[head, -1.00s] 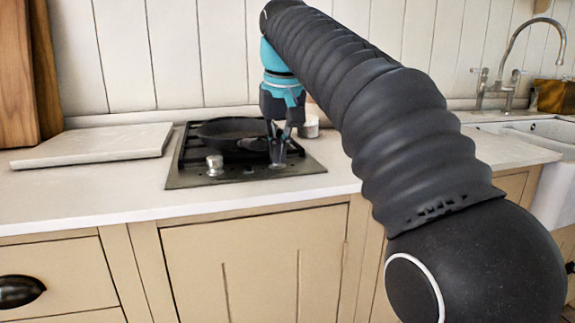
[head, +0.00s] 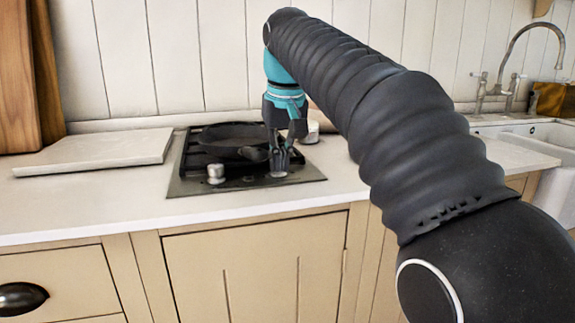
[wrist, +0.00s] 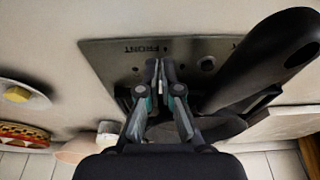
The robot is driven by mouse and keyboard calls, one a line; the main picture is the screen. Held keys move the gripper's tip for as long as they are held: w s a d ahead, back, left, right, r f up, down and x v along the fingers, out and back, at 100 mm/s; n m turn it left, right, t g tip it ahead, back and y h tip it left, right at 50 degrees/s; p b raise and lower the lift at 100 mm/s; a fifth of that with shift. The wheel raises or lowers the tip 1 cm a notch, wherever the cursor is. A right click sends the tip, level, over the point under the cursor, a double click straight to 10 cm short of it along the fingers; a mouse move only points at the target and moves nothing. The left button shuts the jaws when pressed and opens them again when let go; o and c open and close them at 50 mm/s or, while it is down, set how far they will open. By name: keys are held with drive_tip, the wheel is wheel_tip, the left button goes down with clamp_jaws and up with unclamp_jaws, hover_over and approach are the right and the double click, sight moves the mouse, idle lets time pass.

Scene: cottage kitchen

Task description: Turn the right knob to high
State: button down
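The dark cooktop (head: 188,184) is set in the pale worktop, and its front plate also shows in the wrist view (wrist: 115,52). The left knob (head: 215,174) is a short silver cylinder standing clear at the front left. My gripper (head: 279,168) points down at the front right of the cooktop, at the right knob. In the wrist view my gripper's fingertips (wrist: 160,66) are close together, with a narrow light-grey piece between them. This looks like the right knob, mostly hidden by the fingers. Its pointer is not readable.
A black pan (head: 225,137) sits on the cooktop just behind my gripper, and its handle (wrist: 268,62) passes close beside the fingers. A white cup (head: 312,131) stands behind to the right. A pale board (head: 95,152) lies to the left. The worktop's front strip is clear.

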drive_tip(key=shift+w+d, duration=0.1)
drive_tip(key=shift+d, duration=0.05)
drive_tip(key=shift+s+d, duration=0.1)
drive_tip(key=shift+s, duration=0.3)
drive_tip(key=v, duration=0.3)
drive_tip(key=w+v, duration=0.1)
drive_tip(key=v, duration=0.1)
drive_tip(key=shift+r, duration=0.55)
